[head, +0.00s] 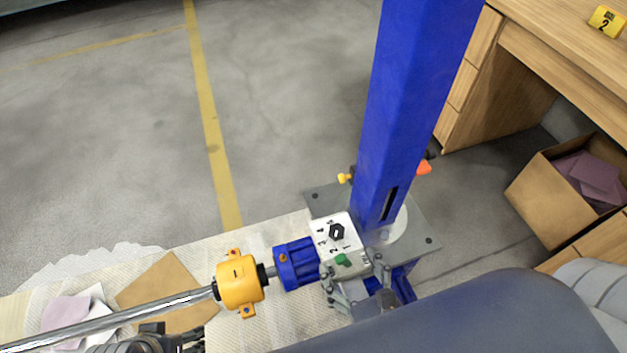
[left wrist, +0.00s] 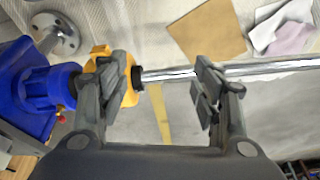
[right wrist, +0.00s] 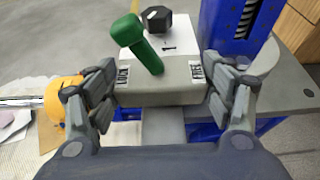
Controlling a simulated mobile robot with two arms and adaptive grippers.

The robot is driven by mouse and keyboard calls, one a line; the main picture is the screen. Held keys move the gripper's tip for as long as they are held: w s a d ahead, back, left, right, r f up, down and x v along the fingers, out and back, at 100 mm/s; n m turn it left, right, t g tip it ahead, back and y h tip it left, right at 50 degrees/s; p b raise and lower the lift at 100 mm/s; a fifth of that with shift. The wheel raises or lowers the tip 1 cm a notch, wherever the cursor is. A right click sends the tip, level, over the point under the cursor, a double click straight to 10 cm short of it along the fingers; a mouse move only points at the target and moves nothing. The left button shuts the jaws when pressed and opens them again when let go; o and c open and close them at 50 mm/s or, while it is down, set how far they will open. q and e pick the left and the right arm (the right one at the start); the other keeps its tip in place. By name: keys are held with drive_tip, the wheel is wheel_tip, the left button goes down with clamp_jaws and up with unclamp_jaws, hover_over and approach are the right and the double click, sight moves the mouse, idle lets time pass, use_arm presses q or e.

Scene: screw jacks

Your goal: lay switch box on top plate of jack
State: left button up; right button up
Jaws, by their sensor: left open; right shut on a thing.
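The switch box (head: 335,229) is a pale box with a black knob, dial numbers and a green lever. My right gripper (head: 358,279) is shut on its near end; the right wrist view shows the box (right wrist: 160,90) between the fingers (right wrist: 160,84). The jack has a tall blue column (head: 405,110), a grey plate (head: 428,240) with a pale disc, a blue gear housing (head: 294,264) and a yellow coupling (head: 239,282) on a steel shaft. The box is beside the column; contact with the plate is unclear. My left gripper (left wrist: 160,88) is open near the shaft (left wrist: 180,74).
Cardboard (head: 165,290) and paper scraps (head: 65,312) lie on the pale floor mat at left. A wooden desk (head: 555,55) and a cardboard box (head: 540,200) stand at right. The concrete floor with yellow lines is clear behind left.

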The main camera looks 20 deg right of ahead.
sight(339, 241)
drive_tip(key=w+p, duration=0.1)
drive_tip(key=w, duration=0.1)
drive_tip(key=w+p, duration=0.1)
drive_tip(key=w, duration=0.2)
drive_tip(key=w+p, duration=0.1)
drive_tip(key=w, duration=0.2)
drive_tip(key=shift+w+a+r+p, duration=0.1)
drive_tip(key=shift+a+r+p, duration=0.05)
drive_tip(key=shift+r+p, duration=0.15)
use_arm(q)
wheel_tip(339, 241, down, 15)
use_arm(e)
drive_tip(key=w, duration=0.6)
drive_tip(key=shift+a+f+p, duration=0.1)
drive_tip(key=shift+p, duration=0.3)
drive_tip(key=w, duration=0.3)
drive_tip(key=shift+w+a+f, duration=0.1)
drive_tip(key=shift+w, duration=0.15)
drive_tip(key=shift+w+b, duration=0.6)
drive_tip(key=shift+w, duration=1.65)
drive_tip(key=shift+f, duration=0.15)
use_arm(q)
wheel_tip(339, 241, up, 8)
drive_tip(key=w+b, duration=0.1)
drive_tip(key=shift+w+d+r, duration=0.15)
drive_tip(key=shift+w, duration=0.05)
use_arm(e)
drive_tip(key=shift+s+f, duration=0.1)
drive_tip(key=shift+f, duration=0.05)
